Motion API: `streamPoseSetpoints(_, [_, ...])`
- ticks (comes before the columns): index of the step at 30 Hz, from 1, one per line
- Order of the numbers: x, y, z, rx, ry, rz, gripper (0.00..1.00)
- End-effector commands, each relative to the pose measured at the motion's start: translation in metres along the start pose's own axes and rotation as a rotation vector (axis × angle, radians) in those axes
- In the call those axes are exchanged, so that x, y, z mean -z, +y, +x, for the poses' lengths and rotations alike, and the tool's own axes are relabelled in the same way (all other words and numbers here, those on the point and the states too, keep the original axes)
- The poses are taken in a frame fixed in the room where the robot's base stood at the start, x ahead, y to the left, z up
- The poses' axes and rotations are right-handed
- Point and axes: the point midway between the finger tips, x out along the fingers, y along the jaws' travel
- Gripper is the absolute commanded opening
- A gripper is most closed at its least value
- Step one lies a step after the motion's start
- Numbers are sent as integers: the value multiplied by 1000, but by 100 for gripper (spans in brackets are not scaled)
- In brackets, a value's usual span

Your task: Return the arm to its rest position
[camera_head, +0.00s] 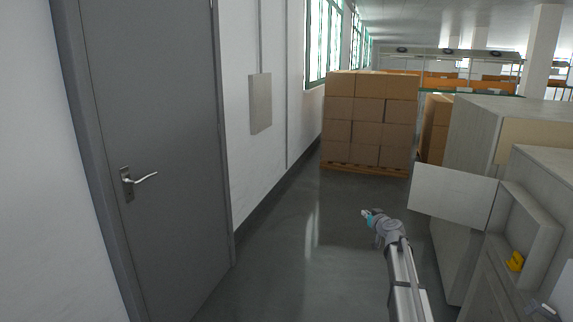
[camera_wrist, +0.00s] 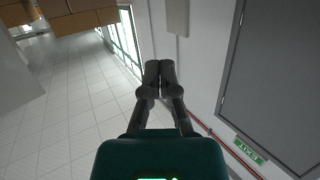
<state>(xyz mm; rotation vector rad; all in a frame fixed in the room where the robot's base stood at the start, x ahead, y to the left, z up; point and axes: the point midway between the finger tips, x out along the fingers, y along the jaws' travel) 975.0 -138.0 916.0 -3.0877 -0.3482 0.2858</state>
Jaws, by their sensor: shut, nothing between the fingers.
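My arm reaches forward over the grey floor in the head view, with my gripper (camera_head: 366,214) at its far end, in the aisle between the wall and the grey cabinets. In the wrist view the two dark fingers of my gripper (camera_wrist: 159,66) are together, with nothing between them. The gripper touches nothing that I can see. The wrist view looks tilted along the aisle and wall.
A grey door (camera_head: 150,130) with a handle stands at left. Stacked cardboard boxes (camera_head: 370,118) on a pallet stand ahead. At right are grey cabinets (camera_head: 470,150), an open panel (camera_head: 452,192) close to my arm, and a yellow item (camera_head: 515,262). The floor (camera_head: 300,240) left of my arm is clear.

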Motion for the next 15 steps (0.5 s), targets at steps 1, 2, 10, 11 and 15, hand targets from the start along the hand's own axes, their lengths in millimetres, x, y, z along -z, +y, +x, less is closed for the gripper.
streamPoseSetpoints(1, [-12,-28,-16,49,-48,3,0])
streamPoseSetpoints(2, [-20,-42,-22,77,-79,7,0])
streamPoseSetpoints(10, [-94,-144,-95,240,-434,50,0])
streamPoseSetpoints(11, [-102,-153,-105,248,-480,55,0])
streamPoseSetpoints(15, [-142,-188,-157,247,-702,82,0])
